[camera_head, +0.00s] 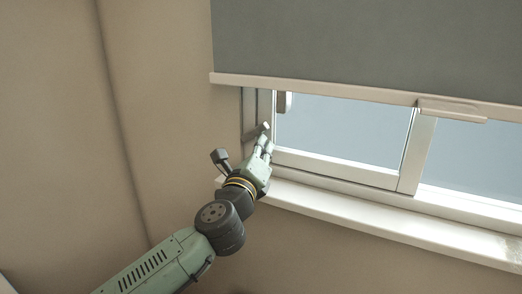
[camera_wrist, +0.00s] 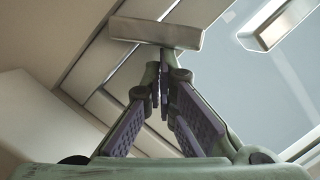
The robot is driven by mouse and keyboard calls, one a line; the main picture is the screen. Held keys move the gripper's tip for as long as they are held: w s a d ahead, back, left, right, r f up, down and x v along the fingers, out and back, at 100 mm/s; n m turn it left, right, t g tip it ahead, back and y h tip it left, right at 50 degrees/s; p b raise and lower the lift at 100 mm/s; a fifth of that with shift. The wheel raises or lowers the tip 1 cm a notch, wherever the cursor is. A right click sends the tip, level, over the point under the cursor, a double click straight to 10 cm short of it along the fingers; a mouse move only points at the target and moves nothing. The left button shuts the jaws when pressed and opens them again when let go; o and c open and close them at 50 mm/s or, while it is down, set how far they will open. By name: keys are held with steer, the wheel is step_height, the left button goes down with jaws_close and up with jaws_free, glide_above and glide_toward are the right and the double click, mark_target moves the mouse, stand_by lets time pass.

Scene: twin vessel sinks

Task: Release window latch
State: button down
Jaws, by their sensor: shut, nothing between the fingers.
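The window (camera_head: 340,125) has a pale frame and shows below a lowered grey blind. A small lever with a pale end (camera_head: 265,126), which looks like the latch, sits at the window's left frame. In the wrist view its blocky grey end (camera_wrist: 155,32) lies just past my fingertips. My gripper (camera_head: 268,142) is at the window's lower left corner, shut and empty. In the wrist view the fingers (camera_wrist: 162,72) meet close to the lever; I cannot tell whether they touch it. A second pale handle (camera_head: 284,102) hangs on the sash, partly under the blind; it also shows at upper right in the wrist view (camera_wrist: 272,24).
The blind (camera_head: 365,45) covers the upper window, with a bottom rail (camera_head: 330,90) above my gripper. A pale sill (camera_head: 370,215) runs below and to the right of my gripper. The beige wall (camera_head: 165,100) at left is bare, with free room before it.

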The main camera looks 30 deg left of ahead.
mark_target(260, 131)
steer(key=shift+a+r+n+g+y, duration=0.2)
steer(key=shift+a+r+n+y, duration=0.05)
steer(key=shift+r+n, duration=0.75)
steer(key=shift+a+r+n+g+y, duration=0.2)
steer(key=shift+r+n+y, duration=0.05)
steer(key=shift+r+n, duration=0.7)
steer(key=shift+f, duration=0.1)
steer(key=shift+s+f, duration=0.1)
